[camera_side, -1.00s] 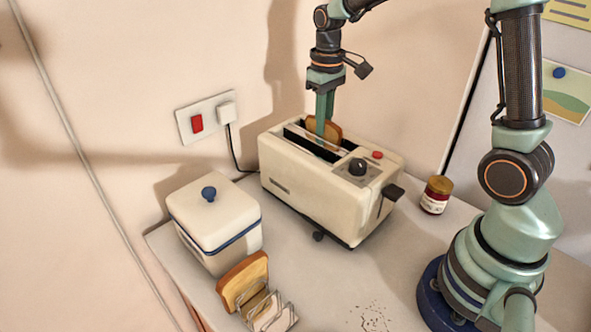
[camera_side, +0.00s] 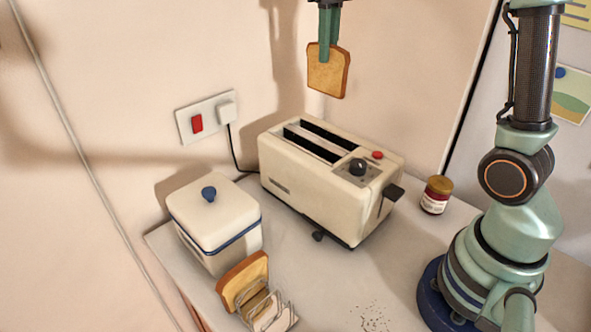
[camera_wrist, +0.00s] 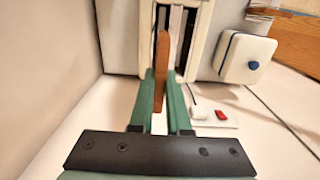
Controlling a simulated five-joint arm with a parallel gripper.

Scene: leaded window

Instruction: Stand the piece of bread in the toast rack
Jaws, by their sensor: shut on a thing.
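A slice of bread (camera_side: 328,76) with a brown crust is held upright in my gripper (camera_side: 328,45), well above the toaster. In the wrist view the bread (camera_wrist: 161,70) shows edge-on between the two green fingers of my gripper (camera_wrist: 167,95), which are shut on it. The wire toast rack (camera_side: 272,308) stands at the front of the counter, far below and left of my gripper. Another slice of bread (camera_side: 240,277) stands in its back end. The front slots look empty.
The cream toaster (camera_side: 300,185) has two slots, both empty. A white bin with a blue knob (camera_side: 215,225) stands behind the rack. A jam jar (camera_side: 436,195) is right of the toaster. Crumbs (camera_side: 373,318) lie on the otherwise clear front counter.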

